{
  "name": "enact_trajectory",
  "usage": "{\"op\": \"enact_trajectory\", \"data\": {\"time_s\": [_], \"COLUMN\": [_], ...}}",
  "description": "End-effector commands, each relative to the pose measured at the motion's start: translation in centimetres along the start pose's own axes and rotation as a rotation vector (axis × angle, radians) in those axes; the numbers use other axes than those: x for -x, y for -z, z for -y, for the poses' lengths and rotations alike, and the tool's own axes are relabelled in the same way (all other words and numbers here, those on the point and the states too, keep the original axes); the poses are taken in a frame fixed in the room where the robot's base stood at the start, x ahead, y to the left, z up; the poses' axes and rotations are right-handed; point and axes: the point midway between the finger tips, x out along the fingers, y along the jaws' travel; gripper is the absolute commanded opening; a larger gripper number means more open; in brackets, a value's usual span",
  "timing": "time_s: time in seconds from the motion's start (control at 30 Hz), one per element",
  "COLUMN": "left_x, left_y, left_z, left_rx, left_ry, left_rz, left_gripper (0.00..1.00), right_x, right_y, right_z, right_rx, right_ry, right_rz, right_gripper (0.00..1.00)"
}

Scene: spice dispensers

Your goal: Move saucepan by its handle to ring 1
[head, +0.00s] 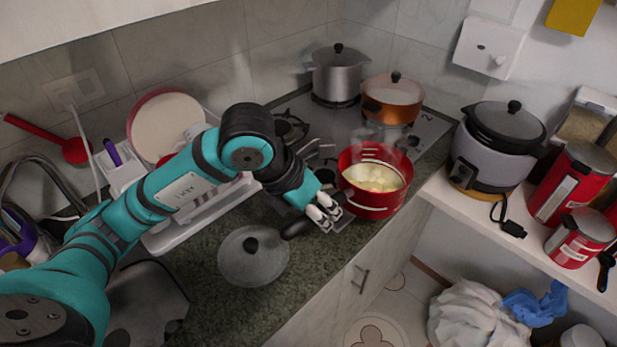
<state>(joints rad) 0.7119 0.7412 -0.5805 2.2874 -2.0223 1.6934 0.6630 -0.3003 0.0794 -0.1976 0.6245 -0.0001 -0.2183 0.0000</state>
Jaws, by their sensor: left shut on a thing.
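The red saucepan (376,203) with pale yellow food inside stands upright at the front right of the stove (432,130). Steam rises above it. Its dark handle (297,229) points left toward the counter. My left gripper (325,214) is shut on the handle, close to the pan's side. The fingers hide part of the handle. I cannot tell which burner is ring 1; the one under the pan is hidden. My right gripper is not in view.
A grey pot (336,75) and an orange pot (392,100) stand on the back of the stove. A glass lid (253,258) lies on the counter left of the handle. A rice cooker (492,155) and red canisters (572,185) stand on the right shelf.

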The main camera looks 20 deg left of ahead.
Motion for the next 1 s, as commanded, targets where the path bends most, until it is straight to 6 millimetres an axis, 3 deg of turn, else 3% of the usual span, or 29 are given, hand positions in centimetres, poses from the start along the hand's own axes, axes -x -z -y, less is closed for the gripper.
{"op": "enact_trajectory", "data": {"time_s": [0.6,0.83,1.0], "left_x": [1.1,0.9,-0.8], "left_y": [-2.0,-2.1,-1.1], "left_z": [-13.6,-15.3,-15.6], "left_rx": [0.005,0.001,0.002], "left_ry": [-0.004,-0.003,0.001], "left_rz": [0.007,0.008,0.004], "left_gripper": [0.00,0.00,0.00], "right_x": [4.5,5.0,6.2], "right_y": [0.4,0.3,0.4], "right_z": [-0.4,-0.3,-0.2], "right_rx": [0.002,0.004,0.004], "right_ry": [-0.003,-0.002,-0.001], "right_rz": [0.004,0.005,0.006], "right_gripper": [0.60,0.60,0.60]}}
